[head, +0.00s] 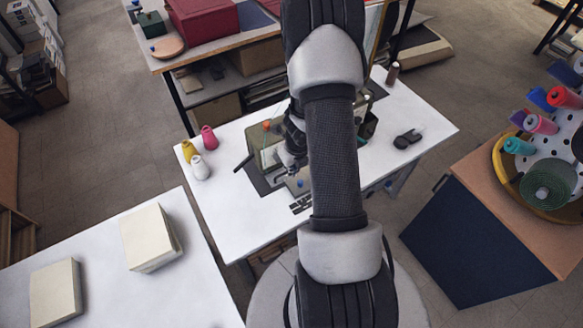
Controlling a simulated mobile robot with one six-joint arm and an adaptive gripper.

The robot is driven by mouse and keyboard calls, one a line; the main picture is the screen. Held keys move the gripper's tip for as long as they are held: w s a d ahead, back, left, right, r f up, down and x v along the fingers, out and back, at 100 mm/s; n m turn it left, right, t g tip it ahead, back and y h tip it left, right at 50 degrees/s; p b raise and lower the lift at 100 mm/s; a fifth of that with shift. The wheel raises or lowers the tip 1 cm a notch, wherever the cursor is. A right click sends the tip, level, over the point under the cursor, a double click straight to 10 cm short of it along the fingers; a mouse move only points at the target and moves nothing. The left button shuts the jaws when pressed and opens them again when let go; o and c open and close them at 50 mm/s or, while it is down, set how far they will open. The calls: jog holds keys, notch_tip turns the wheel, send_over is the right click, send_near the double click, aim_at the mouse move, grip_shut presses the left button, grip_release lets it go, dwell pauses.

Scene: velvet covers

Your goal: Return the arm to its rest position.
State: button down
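My arm rises through the middle of the head view and runs out of the top edge, hiding much of what is behind it. A dark wrist shows just left of the arm, and what looks like my gripper (293,172) hangs below it, over the white table (228,212). The gripper is small and partly hidden, and I cannot tell whether its fingers are apart or hold anything. Right behind it on the table stands a greenish box-like machine (264,152), partly covered by the wrist and arm.
Yellow, pink and white spools (199,152) stand at the table's left corner. A dark object (407,138) lies at right. Two cream blocks (148,238) rest on a white table at lower left. A cabinet (480,235) with coloured spools stands right. Shelving (212,95) stands behind.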

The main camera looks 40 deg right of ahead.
jog(key=shift+r, duration=0.5)
jog(key=w+a+r+n+t+y+b, duration=0.3)
jog(key=a+r+n+b, duration=0.5)
jog(key=a+r+n, duration=0.9)
jog(key=s+a+r+n+g+b, duration=0.15)
jog(key=s+a+n+b, duration=0.25)
jog(key=s+a+n, duration=0.5)
jog(key=s+n+h+b, duration=0.2)
jog(key=s+n+b, duration=0.3)
jog(key=s+n, duration=0.4)
jog(key=n, duration=0.3)
jog(key=shift+s+d+n+t, duration=0.15)
jog(key=shift+s+n+t, duration=0.15)
jog(key=shift+s+t, duration=0.1)
